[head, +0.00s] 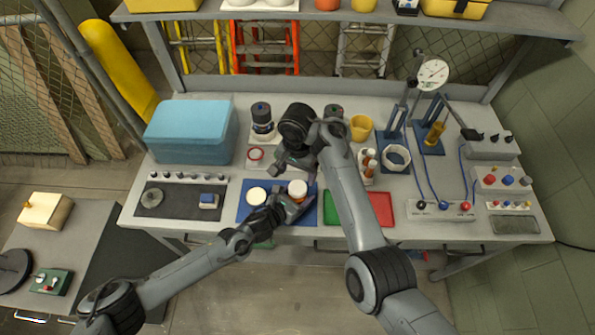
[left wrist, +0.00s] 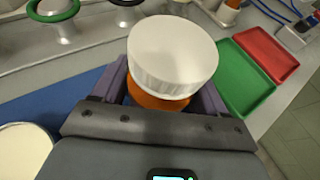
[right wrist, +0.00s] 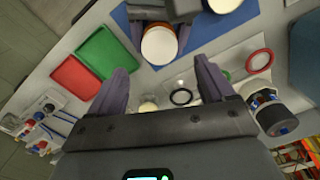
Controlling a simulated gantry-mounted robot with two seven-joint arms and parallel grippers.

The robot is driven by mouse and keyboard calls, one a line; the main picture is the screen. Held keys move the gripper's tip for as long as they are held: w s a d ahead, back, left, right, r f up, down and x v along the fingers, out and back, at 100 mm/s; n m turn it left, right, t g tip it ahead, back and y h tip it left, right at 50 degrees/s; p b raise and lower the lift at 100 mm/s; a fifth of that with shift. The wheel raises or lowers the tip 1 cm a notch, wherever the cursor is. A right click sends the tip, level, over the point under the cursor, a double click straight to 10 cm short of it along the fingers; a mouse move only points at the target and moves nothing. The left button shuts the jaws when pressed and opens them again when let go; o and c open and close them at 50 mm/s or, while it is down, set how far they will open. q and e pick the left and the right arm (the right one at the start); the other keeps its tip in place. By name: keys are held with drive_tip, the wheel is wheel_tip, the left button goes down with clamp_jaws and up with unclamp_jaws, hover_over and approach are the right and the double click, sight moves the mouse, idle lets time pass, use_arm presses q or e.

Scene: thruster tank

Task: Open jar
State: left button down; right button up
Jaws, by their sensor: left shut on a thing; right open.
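A jar with a ribbed white lid (left wrist: 173,50) and an orange body (left wrist: 158,101) is upright over the blue mat; it also shows in the head view (head: 297,187). My left gripper (head: 287,208) is shut around the orange body, below the lid, and its purple fingers show on both sides in the left wrist view. The lid sits on the jar. My right gripper (right wrist: 162,70) is open and empty, its fingers pointing toward the jar with a gap between. In the right wrist view the jar lid (right wrist: 160,45) appears just beyond those fingertips.
A second white round-topped item (head: 256,195) is on the blue mat (head: 245,214), left of the jar. Green (head: 333,210) and red (head: 372,209) trays lie to the right. A blue box (head: 190,132) stands back left; bottles and a dial gauge (head: 432,75) stand farther back.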

sight(298, 187)
drive_tip(key=shift+f, duration=3.55)
drive_tip(key=c, duration=1.1)
drive_tip(key=shift+c, duration=0.2)
drive_tip(key=n, duration=0.3)
